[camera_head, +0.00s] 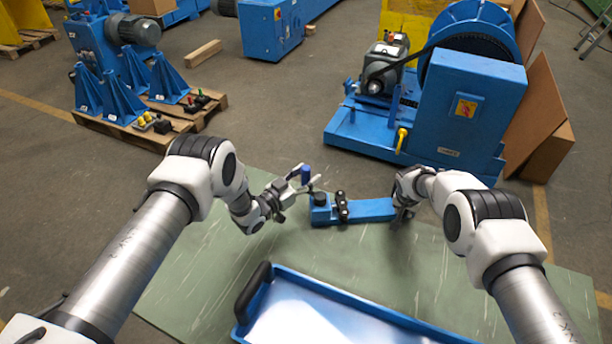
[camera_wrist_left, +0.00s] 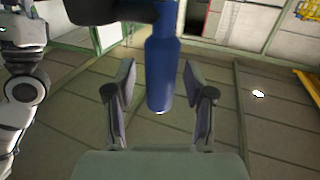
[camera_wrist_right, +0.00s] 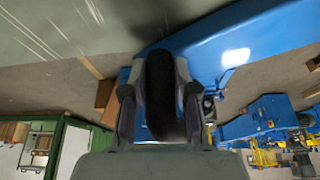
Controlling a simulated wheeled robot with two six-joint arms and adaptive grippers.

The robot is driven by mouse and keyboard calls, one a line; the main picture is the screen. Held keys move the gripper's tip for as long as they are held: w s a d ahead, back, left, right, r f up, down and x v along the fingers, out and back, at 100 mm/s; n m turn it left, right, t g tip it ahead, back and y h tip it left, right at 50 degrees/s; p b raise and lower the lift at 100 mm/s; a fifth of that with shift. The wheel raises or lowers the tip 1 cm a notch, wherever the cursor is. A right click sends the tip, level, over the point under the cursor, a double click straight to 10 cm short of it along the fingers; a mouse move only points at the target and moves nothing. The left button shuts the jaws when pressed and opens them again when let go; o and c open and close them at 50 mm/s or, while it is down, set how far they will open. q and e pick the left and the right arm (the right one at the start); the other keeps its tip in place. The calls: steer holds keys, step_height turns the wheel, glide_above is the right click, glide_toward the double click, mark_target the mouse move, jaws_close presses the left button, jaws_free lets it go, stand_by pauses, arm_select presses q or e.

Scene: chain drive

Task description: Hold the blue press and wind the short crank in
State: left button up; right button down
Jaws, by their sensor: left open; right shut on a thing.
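The blue press (camera_head: 368,211) lies on the green table top, with a black round part and a black clamp-like piece near its left end. The short crank's upright blue grip (camera_head: 305,173) stands at that left end. My left gripper (camera_head: 298,182) is open around the grip; in the left wrist view the grip (camera_wrist_left: 162,75) hangs between the two spread fingers, with gaps at the sides. My right gripper (camera_head: 404,203) is at the press's right end. In the right wrist view it is shut on a black handle (camera_wrist_right: 160,95) beside the blue body (camera_wrist_right: 235,40). The crank arm is mostly hidden.
A blue tray (camera_head: 345,310) with a black handle lies at the table's near edge. The green table top (camera_head: 215,285) is bare at left and right. Large blue machines (camera_head: 465,105) and a pallet (camera_head: 150,125) stand on the floor beyond.

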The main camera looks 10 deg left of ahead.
arm_select(q)
jaws_close()
steer(key=shift+w+h, duration=0.1)
steer(key=shift+h, duration=0.2)
steer(key=shift+w+d+m+g+h, duration=0.15)
steer(key=shift+w+m+g+h, duration=0.15)
steer(key=shift+m+g+h, duration=0.45)
steer(key=shift+w+d+m+g+h, duration=0.15)
steer(key=shift+w+m+g+h, duration=0.15)
steer(key=shift+m+g+h, duration=0.45)
steer(key=shift+w+d+m+g+h, duration=0.15)
steer(key=shift+d+m+g+h, duration=0.05)
steer(key=shift+m+g+h, duration=0.4)
steer(key=shift+w+d+m+g+h, duration=0.15)
steer(key=shift+m+g+h, duration=0.3)
steer(key=shift+g, duration=0.3)
steer(key=shift+w+d+m+g+h, duration=0.2)
steer(key=shift+m+g+h, duration=0.25)
steer(key=shift+m+g, duration=0.15)
steer(key=shift+s, duration=0.1)
jaws_free()
